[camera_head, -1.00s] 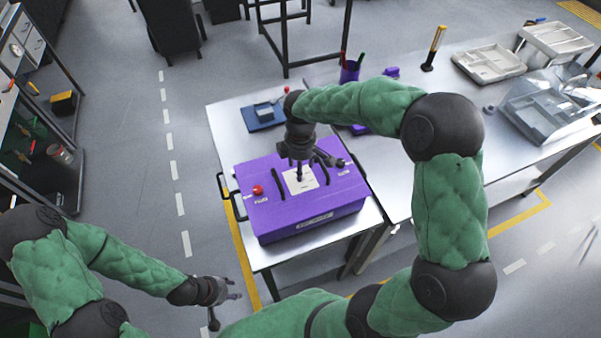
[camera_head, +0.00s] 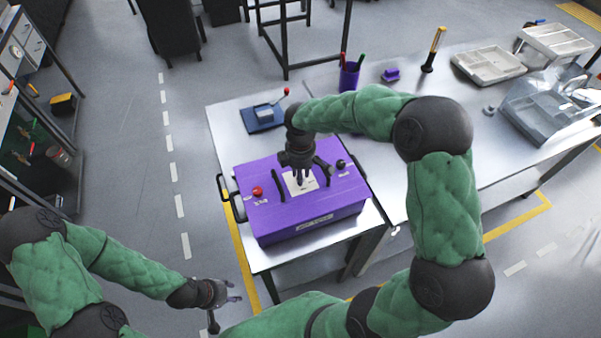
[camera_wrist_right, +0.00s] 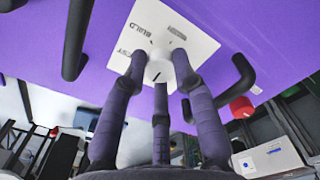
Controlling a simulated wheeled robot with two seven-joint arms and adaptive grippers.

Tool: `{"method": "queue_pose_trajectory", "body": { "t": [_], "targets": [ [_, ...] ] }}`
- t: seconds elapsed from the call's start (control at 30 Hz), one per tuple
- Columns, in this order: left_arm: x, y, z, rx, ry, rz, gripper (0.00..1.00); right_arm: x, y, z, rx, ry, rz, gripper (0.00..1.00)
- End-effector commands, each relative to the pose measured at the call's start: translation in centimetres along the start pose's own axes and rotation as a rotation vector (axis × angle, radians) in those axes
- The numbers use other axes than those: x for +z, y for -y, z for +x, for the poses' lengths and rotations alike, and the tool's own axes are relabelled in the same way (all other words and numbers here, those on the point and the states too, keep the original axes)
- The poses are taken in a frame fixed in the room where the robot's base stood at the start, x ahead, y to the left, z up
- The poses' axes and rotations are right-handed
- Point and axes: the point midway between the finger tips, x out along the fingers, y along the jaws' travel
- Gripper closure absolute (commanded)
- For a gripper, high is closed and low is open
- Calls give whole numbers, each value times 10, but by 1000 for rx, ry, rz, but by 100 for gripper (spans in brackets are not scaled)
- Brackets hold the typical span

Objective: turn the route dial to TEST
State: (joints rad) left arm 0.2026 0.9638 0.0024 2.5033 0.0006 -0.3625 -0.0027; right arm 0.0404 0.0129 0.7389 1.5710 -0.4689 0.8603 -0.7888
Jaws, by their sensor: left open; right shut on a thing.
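The purple housing (camera_head: 315,212) sits on a metal table, with a white label plate (camera_head: 311,182) on its top. The white round route dial (camera_wrist_right: 159,68) with a black pointer line is in the middle of the plate in the right wrist view. The plate carries the word BUILD and a partly hidden word ending in "ST". I cannot tell which word the line points at. My right gripper (camera_head: 299,179) is shut on the dial, fingers around it (camera_wrist_right: 160,72), and hides it in the head view. My left gripper (camera_head: 234,291) is open and empty, in front of the table at lower left.
A red button (camera_head: 257,191) and a black knob (camera_head: 341,163) flank the plate, with black handles beside it. A blue box with a red-tipped lever (camera_head: 264,117) stands behind. A pen cup (camera_head: 348,78) and grey trays (camera_head: 487,64) stand on the farther table.

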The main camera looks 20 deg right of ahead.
Motion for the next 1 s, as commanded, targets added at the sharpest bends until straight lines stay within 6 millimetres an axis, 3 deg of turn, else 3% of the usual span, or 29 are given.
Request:
{"method": "queue_pose_trajectory", "body": {
  "t": [0.37,1.0],
  "targets": [
    [0,0,0,0,0,0,57,0,0,0,-1,1,112,100],
    [0,2,5,0,0,0,57,0,1,1,-2,2,682,100]
  ]
}}
